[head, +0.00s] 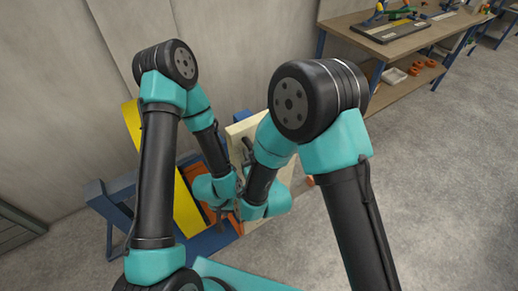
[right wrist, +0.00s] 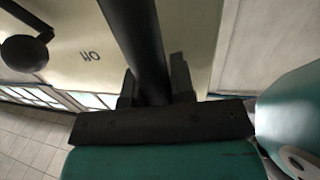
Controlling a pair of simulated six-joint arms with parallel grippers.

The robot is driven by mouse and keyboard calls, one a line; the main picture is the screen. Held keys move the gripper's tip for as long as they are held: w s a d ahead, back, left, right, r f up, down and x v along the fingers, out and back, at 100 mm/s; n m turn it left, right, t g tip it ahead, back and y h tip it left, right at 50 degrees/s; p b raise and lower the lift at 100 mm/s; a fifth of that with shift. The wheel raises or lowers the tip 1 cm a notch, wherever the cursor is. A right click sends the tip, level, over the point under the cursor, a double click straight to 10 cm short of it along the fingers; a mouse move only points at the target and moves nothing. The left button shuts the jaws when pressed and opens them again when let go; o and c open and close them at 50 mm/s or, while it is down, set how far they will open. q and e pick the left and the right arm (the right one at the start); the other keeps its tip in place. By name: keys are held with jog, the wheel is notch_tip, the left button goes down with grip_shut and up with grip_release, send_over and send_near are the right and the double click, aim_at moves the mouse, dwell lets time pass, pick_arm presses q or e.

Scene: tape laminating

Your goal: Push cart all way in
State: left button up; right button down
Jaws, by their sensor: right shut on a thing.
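The cream panel (head: 248,127) stands upright by the blue, orange and yellow machine, mostly hidden behind my arms; I take it to be part of the cart. In the right wrist view the cream panel (right wrist: 75,55) fills much of the upper left and carries small dark lettering. A thick black bar (right wrist: 140,40) runs in front of it. My right gripper (right wrist: 154,85) is shut on this black bar, one finger on each side. In the head view the right gripper (head: 238,206) is low in the middle, largely covered by its arm.
The machine has a yellow band (head: 184,205), an orange part (head: 197,190) and a blue frame (head: 97,192). A wall stands behind it. A workbench (head: 385,42) with tools is at the upper right. The grey floor (head: 450,180) on the right is clear.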

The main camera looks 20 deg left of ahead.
jog(key=shift+s+a, duration=0.2)
jog(key=c, duration=1)
grip_release()
jog(key=shift+a, duration=0.1)
jog(key=shift+o, duration=0.2)
jog(key=v, duration=0.7)
jog(key=shift+s+d, duration=0.2)
jog(key=shift+d, duration=0.05)
